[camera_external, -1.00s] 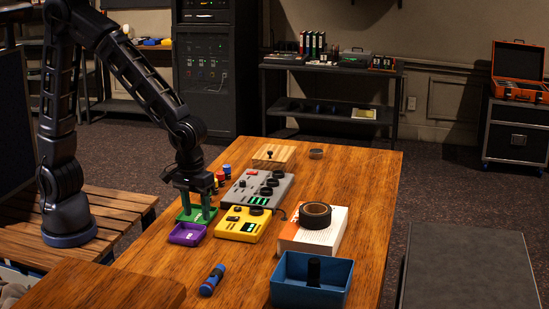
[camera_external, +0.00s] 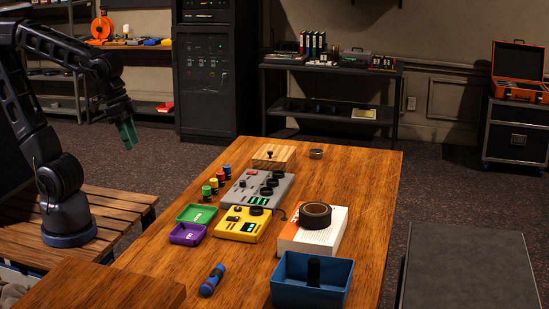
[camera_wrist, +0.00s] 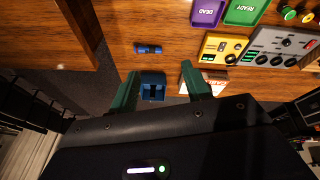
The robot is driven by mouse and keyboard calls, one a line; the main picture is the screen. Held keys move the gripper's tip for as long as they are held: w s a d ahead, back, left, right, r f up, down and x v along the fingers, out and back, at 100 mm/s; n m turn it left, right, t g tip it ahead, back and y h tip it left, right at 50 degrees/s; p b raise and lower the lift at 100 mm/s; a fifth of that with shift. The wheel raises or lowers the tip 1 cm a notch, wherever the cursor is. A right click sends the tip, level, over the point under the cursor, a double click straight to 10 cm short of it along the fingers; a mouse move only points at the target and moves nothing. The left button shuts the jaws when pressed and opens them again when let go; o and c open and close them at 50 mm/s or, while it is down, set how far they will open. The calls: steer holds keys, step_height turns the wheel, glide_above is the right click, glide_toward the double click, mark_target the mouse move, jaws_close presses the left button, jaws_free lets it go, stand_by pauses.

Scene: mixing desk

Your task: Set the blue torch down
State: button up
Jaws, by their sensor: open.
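The blue torch (camera_external: 212,279) lies on its side on the wooden desk (camera_external: 150,262), near the front, left of the blue bin (camera_external: 312,280). The torch also shows in the wrist view (camera_wrist: 148,49), lying flat with bare wood around it. My gripper (camera_external: 127,134) is raised at the left, well away from the torch and back from the desk edge. Its green fingers (camera_wrist: 166,92) are apart in the wrist view, with nothing between them.
A green tray (camera_external: 197,214) and a purple tray (camera_external: 187,234) sit beside the yellow device (camera_external: 243,224) and grey mixer (camera_external: 257,189). Small coloured cylinders (camera_external: 214,182) stand behind. Black tape (camera_external: 315,215) rests on a white-orange box (camera_external: 312,238). A dark upright object stands in the bin.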

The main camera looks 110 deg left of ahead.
steer(key=s+m, duration=0.3)
steer(key=s, duration=0.3)
steer(key=shift+a+r+t, duration=0.3)
steer(key=shift+r+t, duration=0.05)
steer(key=shift+t, duration=0.05)
stand_by(0.8)
